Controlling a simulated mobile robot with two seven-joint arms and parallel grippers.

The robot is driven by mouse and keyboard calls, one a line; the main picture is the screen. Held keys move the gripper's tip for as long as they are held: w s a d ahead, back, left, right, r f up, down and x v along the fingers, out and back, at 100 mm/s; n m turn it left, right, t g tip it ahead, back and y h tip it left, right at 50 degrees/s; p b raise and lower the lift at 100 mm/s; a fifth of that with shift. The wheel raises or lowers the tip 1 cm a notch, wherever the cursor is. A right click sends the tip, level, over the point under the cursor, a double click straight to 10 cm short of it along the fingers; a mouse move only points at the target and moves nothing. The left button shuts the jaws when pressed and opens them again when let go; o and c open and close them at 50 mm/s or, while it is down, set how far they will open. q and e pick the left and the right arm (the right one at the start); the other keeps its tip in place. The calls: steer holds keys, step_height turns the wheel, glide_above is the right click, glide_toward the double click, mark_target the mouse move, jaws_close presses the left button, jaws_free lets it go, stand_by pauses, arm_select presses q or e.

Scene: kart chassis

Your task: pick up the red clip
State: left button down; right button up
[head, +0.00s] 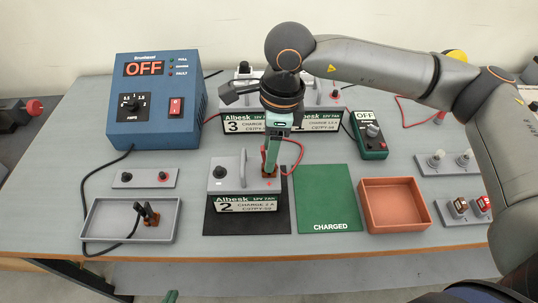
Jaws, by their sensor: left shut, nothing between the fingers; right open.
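The red clip (269,171) stands on top of the grey battery marked 2 (223,178), near its right end, with a red cable (300,153) curving away from it. My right gripper (271,160) reaches down from above, its open fingers right at the clip and partly covering it. I cannot tell whether the fingers touch the clip. Only a green tip of my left gripper (171,297) shows at the bottom edge, below the table and far from the clip; it is shut and empty.
A blue charger (184,100) reads OFF. A grey tray (98,228) holds a dark clip (150,213). Batteries 3 (233,126) and 1 (328,122) stand behind. A green CHARGED mat (327,190), orange tray (394,221) and green meter (370,143) lie right.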

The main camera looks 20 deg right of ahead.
steer(key=shift+a+f, duration=0.1)
steer(key=shift+f, duration=0.6)
jaws_close()
